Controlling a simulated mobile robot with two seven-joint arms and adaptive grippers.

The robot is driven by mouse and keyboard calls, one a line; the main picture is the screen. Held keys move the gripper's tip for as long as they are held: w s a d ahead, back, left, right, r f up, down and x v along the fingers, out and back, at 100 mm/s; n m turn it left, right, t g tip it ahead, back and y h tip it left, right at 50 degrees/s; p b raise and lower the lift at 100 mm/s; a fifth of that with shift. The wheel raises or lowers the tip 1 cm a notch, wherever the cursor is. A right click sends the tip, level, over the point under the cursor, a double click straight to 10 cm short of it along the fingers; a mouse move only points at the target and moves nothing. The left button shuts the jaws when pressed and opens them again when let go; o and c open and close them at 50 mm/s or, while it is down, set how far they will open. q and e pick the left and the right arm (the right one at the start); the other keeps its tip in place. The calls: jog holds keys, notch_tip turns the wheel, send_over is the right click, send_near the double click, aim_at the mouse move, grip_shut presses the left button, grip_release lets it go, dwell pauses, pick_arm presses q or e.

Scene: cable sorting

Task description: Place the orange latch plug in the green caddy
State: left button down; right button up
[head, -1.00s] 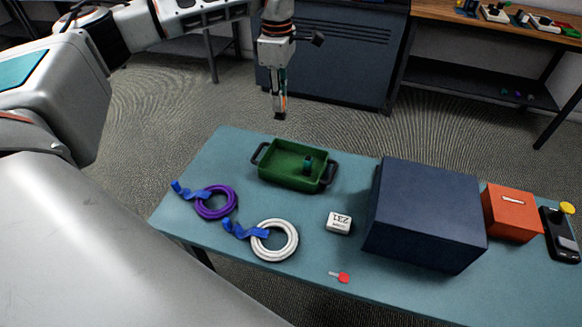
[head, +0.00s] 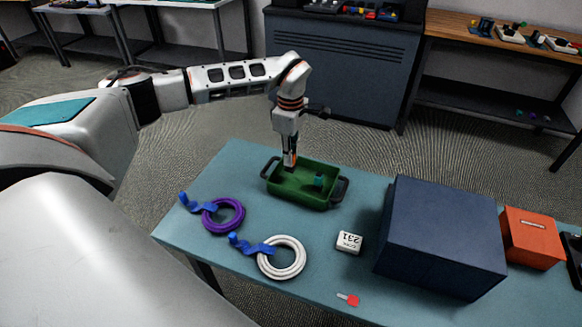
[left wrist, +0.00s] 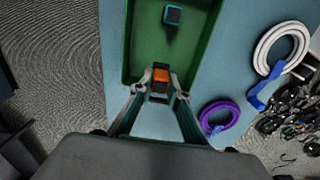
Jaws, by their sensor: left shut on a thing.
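The green caddy (head: 304,196) stands on the blue-grey table with a black handle at each end. My left gripper (head: 289,163) points down over the caddy's back left part. In the left wrist view the gripper (left wrist: 160,86) is shut on the orange latch plug (left wrist: 161,76), which shows between the fingertips near the caddy's wall. How high the plug is above the caddy floor I cannot tell. A teal plug (head: 319,181) is in the caddy, and it also shows in the left wrist view (left wrist: 173,14). My right gripper is not in view.
A purple cable coil (head: 224,216) and a white cable coil (head: 283,258), each with a blue strap, lie in front of the caddy. A white label block (head: 349,242), a large dark blue box (head: 444,235) and an orange box (head: 533,238) stand to the right. A red tag (head: 350,299) lies near the front.

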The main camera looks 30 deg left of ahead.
pick_arm(q)
notch_tip(320, 180, down, 4)
jog(key=shift+f, duration=0.35)
jog(key=shift+f, duration=0.1)
jog(key=c, duration=1.9)
grip_release()
